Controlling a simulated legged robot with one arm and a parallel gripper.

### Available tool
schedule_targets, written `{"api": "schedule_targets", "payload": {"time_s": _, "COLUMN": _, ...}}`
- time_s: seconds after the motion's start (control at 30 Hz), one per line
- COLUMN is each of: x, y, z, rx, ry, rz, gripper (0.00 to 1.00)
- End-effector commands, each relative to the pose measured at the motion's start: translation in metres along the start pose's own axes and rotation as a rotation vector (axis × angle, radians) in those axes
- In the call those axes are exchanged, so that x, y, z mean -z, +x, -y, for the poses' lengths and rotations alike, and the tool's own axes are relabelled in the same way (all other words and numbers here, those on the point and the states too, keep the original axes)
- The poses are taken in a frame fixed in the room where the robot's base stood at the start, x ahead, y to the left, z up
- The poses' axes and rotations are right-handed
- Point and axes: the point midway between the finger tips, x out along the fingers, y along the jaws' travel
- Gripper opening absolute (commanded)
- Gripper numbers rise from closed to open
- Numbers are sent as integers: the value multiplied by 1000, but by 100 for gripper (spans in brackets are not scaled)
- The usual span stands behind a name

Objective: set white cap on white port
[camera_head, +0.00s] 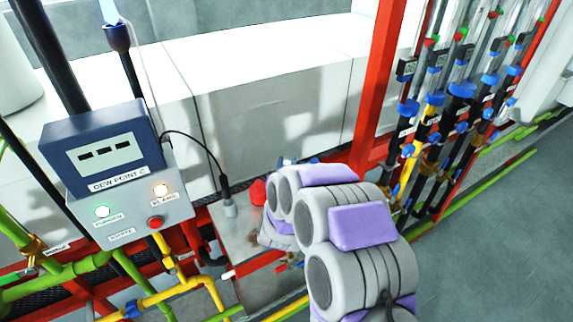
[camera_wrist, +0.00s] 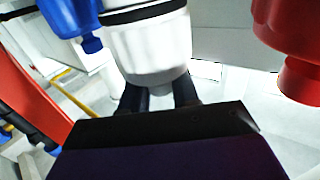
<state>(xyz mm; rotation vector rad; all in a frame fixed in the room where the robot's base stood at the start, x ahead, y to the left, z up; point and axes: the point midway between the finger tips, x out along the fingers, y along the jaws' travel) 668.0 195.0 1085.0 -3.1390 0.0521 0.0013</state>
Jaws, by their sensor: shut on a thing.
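In the wrist view, a large white rounded piece (camera_wrist: 150,48) with a black band near its top stands at my gripper (camera_wrist: 160,94). The two dark fingers lie at its lower end, one on each side. My gripper is shut on the white cap, but I cannot tell where the cap ends and the white port begins, or whether they touch. In the head view, my grey and purple arm hides the gripper, the cap and the port.
In the wrist view, a red fitting (camera_wrist: 292,35) is at right and a blue one (camera_wrist: 78,20) at left. In the head view, a labelled control box (camera_head: 125,180) stands left, a red knob (camera_head: 258,192) beside my arm, and a red post (camera_head: 380,85) with pipes behind.

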Motion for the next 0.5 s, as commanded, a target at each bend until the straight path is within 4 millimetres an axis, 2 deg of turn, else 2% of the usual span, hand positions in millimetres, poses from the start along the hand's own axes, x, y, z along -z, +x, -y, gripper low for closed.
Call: {"api": "schedule_targets", "payload": {"time_s": 0.5, "x": 19, "y": 0, "z": 0, "rx": 0, "ry": 1, "rz": -1, "gripper": 0}}
